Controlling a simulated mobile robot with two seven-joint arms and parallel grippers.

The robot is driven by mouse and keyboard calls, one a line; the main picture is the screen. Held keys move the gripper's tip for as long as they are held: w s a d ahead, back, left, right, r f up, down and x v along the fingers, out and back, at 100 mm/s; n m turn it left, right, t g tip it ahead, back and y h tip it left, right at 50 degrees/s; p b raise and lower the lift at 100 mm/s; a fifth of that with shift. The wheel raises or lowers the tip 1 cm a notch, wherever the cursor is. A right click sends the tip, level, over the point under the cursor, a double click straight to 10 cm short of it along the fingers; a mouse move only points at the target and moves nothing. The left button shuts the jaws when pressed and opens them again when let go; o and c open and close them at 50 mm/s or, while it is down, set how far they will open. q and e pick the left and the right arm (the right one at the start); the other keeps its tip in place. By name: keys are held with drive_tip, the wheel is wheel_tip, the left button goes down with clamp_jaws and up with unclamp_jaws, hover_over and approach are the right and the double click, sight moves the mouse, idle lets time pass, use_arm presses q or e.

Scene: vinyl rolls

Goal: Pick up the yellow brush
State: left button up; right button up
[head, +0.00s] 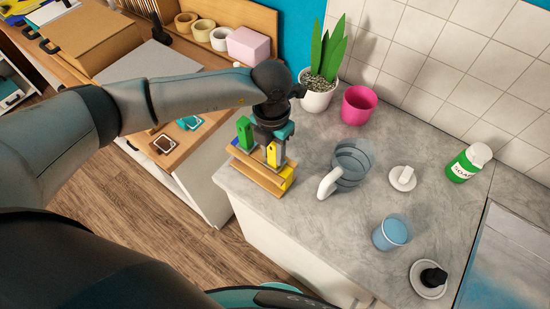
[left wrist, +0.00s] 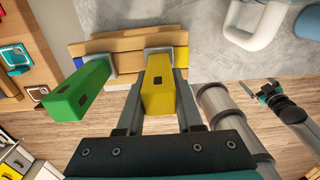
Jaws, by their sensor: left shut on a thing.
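The yellow brush (left wrist: 158,93) stands in a wooden holder (head: 262,177) at the counter's left edge. My left gripper (head: 272,150) is above the holder, shut on the brush's blocky yellow handle. In the left wrist view the handle sits between the two fingers (left wrist: 160,108), with its lower end at the holder. A green brush (head: 244,131) stands beside it in the same holder, outside the fingers; it also shows in the left wrist view (left wrist: 82,88). Part of my right arm, with what seems its gripper (left wrist: 270,92), shows small at the right of the left wrist view.
A wooden desk (head: 176,150) is to the left.

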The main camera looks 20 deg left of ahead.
use_arm(q)
clamp_jaws()
